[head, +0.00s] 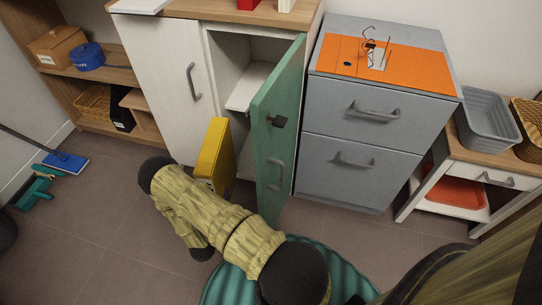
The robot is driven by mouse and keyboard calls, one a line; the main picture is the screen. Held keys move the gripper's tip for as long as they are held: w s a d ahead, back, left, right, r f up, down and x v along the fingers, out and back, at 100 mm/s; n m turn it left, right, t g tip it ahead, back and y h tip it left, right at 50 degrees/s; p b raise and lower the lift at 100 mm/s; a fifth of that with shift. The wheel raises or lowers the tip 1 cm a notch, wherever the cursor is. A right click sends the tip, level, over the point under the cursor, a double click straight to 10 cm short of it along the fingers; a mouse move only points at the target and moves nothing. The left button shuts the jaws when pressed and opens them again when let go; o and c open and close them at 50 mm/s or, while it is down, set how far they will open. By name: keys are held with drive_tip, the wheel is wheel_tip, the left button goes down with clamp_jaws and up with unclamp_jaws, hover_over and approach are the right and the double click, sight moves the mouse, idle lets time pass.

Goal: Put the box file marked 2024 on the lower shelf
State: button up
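A yellow box file (213,152) stands upright, slightly tilted, at the open right side of the white cabinet (155,70). Its lower part is hidden behind my arm, and no year can be read on it. Inside the cabinet, a white shelf (247,88) divides an upper space from a lower one. The green door (272,140) is swung open toward me, to the right of the file. My arm lies across the floor in front of the cabinet and the file. My gripper's fingers are hidden, so I cannot tell whether they hold the file.
A grey drawer unit (365,150) with an orange top is right of the open door. A side table (463,155) bears a grey tray (487,118). Wooden shelving (95,75) stands at left. A blue brush (65,162) and a green dustpan (35,192) lie on the left floor.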

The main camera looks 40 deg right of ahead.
drive_tip(key=s+d+f+m+g+h+b, duration=0.2)
drive_tip(key=s+d+f+b, duration=0.2)
drive_tip(key=d+f+b, duration=0.1)
drive_tip(key=shift+s+d+g+b, duration=0.25)
drive_tip(key=shift+d+b, duration=0.4)
drive_tip(key=shift+d, duration=0.75)
